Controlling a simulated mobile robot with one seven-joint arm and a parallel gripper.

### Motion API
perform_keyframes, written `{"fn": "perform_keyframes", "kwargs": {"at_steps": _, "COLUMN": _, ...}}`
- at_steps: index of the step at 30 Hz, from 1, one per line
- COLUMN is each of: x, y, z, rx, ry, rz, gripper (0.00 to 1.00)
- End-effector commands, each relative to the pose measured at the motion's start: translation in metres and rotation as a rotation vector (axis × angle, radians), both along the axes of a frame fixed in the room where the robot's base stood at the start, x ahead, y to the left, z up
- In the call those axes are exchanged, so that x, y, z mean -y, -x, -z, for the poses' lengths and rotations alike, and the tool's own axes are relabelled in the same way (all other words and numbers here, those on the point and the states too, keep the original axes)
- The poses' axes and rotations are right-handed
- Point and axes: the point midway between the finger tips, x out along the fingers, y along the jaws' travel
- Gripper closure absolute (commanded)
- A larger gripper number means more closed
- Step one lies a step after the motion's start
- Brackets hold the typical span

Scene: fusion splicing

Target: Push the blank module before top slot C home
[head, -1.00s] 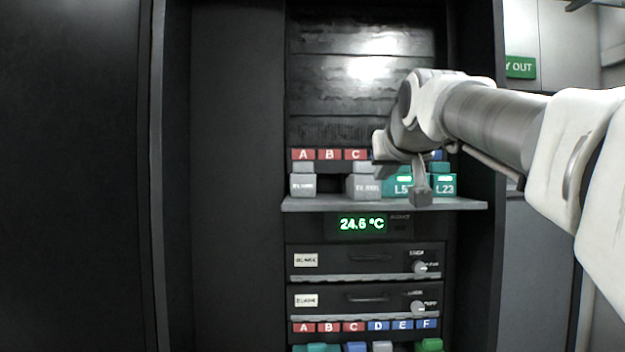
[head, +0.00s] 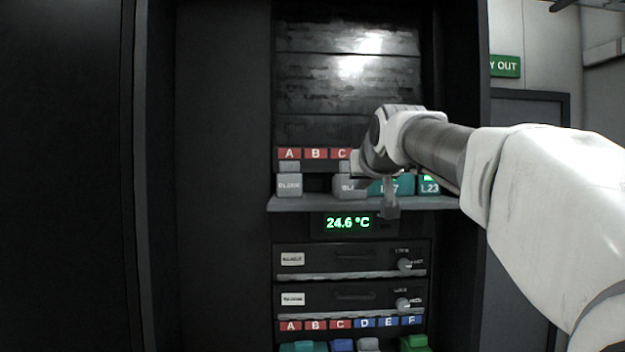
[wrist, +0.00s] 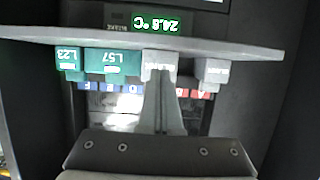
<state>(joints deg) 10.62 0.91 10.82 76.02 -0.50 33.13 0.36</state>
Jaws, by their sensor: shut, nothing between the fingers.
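The blank module before top slot C (head: 350,187) is a grey block on the shelf below the red C label (head: 341,153); my wrist partly covers its right side. It also shows in the upside-down wrist view (wrist: 160,66). My gripper (head: 390,208) is shut and empty, in front of the shelf and just right of this module in the head view. In the wrist view my shut fingers (wrist: 161,88) line up with the module's face. I cannot tell whether they touch it.
Another grey blank module (head: 289,185) stands under label A, with a dark gap beside it. Teal modules L57 (wrist: 113,64) and L23 (head: 429,187) stand on the other side. The shelf edge (head: 310,204) juts out above the 24.6 °C display (head: 348,223).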

Motion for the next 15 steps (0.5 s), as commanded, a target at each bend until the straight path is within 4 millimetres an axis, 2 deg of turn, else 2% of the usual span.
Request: {"fn": "perform_keyframes", "kwargs": {"at_steps": 15, "x": 0.000, "y": -0.031, "z": 0.002, "rx": -0.001, "ry": 0.000, "rz": -0.001, "gripper": 1.00}}
